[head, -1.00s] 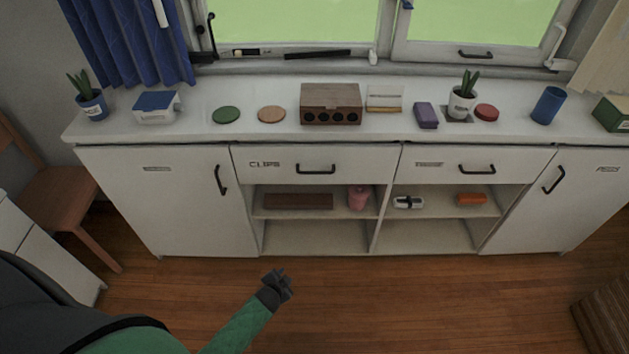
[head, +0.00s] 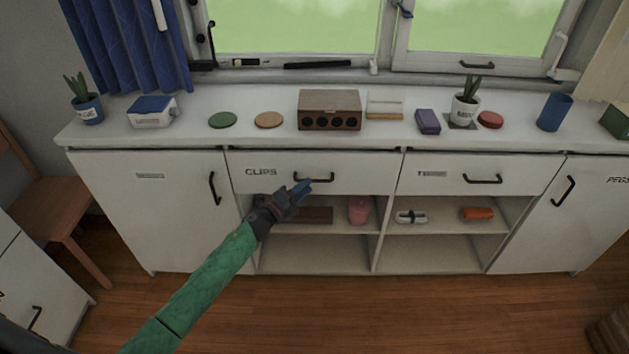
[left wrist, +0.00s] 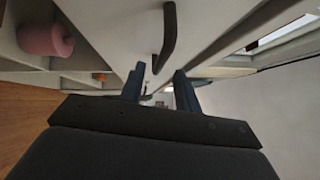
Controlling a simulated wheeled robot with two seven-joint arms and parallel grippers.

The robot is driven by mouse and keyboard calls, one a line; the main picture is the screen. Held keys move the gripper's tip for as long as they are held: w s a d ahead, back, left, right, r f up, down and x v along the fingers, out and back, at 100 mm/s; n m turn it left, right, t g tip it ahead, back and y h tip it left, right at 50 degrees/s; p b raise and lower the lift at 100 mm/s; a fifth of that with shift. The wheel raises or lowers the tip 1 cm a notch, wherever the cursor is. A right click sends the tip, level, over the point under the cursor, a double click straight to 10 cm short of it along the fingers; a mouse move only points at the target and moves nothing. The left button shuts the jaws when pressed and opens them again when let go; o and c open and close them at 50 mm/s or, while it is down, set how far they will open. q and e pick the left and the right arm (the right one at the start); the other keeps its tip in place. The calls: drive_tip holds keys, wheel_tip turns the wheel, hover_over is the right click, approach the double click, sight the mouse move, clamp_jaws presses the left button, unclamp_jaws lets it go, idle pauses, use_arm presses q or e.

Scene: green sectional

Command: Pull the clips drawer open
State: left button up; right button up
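The clips drawer (head: 275,180) is a white front labelled CLIPS, left of the middle under the counter, and it is shut. Its black bar handle (head: 314,178) also shows in the left wrist view (left wrist: 166,38). My left gripper (head: 304,187) is at the drawer front, its fingertips just below the handle in the head view. In the left wrist view its two blue fingers (left wrist: 157,88) are apart with nothing held, and the handle lies ahead, near the gap between them. I cannot tell whether they touch it. My right gripper is not in view.
Open shelves below hold a brown box (head: 316,215), a pink cup (head: 358,210), a white item (head: 410,217) and an orange item (head: 477,214). A second drawer (head: 425,183) is to the right. The counter (head: 200,136) carries several objects. The floor in front is clear.

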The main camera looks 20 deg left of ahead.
sight(315, 180)
use_arm(q)
drive_tip(key=shift+p+x, duration=0.45)
drive_tip(key=shift+x, duration=1.95)
drive_tip(key=shift+c, duration=0.4)
clamp_jaws()
